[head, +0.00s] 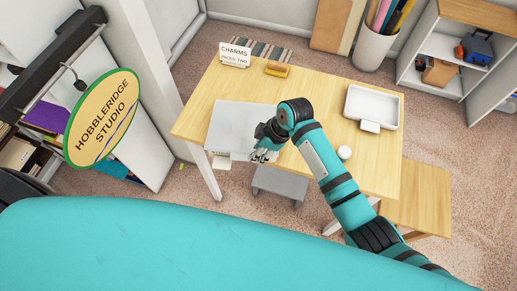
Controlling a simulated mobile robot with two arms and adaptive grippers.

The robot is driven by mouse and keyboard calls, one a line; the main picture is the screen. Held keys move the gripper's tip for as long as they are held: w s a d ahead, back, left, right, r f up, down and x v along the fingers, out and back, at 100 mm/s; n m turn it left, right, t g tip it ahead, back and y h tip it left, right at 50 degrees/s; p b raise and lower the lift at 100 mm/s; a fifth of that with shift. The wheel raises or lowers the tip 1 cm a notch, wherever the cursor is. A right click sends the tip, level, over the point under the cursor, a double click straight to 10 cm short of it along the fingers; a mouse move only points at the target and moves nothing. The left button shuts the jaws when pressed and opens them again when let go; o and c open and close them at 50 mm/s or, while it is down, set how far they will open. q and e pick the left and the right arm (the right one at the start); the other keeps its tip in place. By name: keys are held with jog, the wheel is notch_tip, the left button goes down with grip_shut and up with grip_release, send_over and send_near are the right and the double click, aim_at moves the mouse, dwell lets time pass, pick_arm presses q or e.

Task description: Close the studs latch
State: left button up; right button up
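A flat grey case or panel (232,118) lies on the left part of the wooden table (310,90). A small white tag (221,162) hangs at its front edge. I cannot make out a latch or any lettering that says studs. My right gripper (262,156) is at the front right corner of the grey case, over the table's front edge. Its dark fingers point down and left. It hides that corner, and I cannot tell whether it touches the case or how far the fingers are apart. My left gripper is not in view.
A white tray (372,103) with a blank tag stands at the table's right, near a small white round item (344,153). A grey stool (279,184) is below the front edge.

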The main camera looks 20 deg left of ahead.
jog(key=v, duration=1.2)
dwell(0.4)
